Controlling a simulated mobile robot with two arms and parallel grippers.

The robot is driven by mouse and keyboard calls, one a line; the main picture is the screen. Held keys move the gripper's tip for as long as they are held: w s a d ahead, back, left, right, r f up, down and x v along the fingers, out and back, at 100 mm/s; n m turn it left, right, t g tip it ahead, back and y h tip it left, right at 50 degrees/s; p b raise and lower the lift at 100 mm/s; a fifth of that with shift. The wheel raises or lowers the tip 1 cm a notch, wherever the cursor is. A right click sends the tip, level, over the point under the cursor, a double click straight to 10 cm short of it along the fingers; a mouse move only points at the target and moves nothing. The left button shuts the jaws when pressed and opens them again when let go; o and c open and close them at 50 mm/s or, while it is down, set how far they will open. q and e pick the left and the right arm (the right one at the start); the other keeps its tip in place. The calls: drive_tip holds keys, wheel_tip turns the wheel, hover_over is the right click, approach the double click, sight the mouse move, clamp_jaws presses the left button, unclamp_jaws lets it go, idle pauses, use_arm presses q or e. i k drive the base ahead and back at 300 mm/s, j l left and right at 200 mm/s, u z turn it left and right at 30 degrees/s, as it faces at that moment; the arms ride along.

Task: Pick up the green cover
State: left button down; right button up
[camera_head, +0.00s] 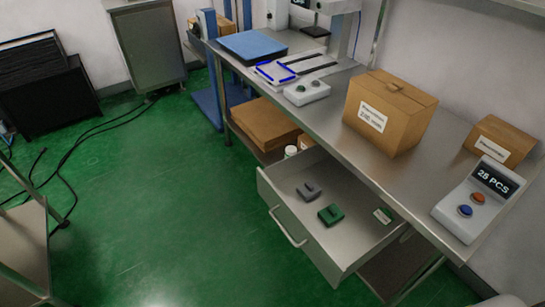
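A dark green block-like piece, which looks like the green cover (331,214), lies in the open drawer (345,258) under the metal table, near the middle of its floor. A grey piece of similar shape (308,191) lies beyond it to the left. Neither of my grippers shows in the head view. Nothing is seen touching the green cover.
The metal table (400,175) overhangs the drawer's back. On it are a large cardboard box (390,112), a smaller box (499,142), a counter with buttons (478,200) and a white button box (306,92). The green floor (170,220) before the drawer is clear.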

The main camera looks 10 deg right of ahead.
sight(332, 213)
drive_tip(key=z, duration=0.85)
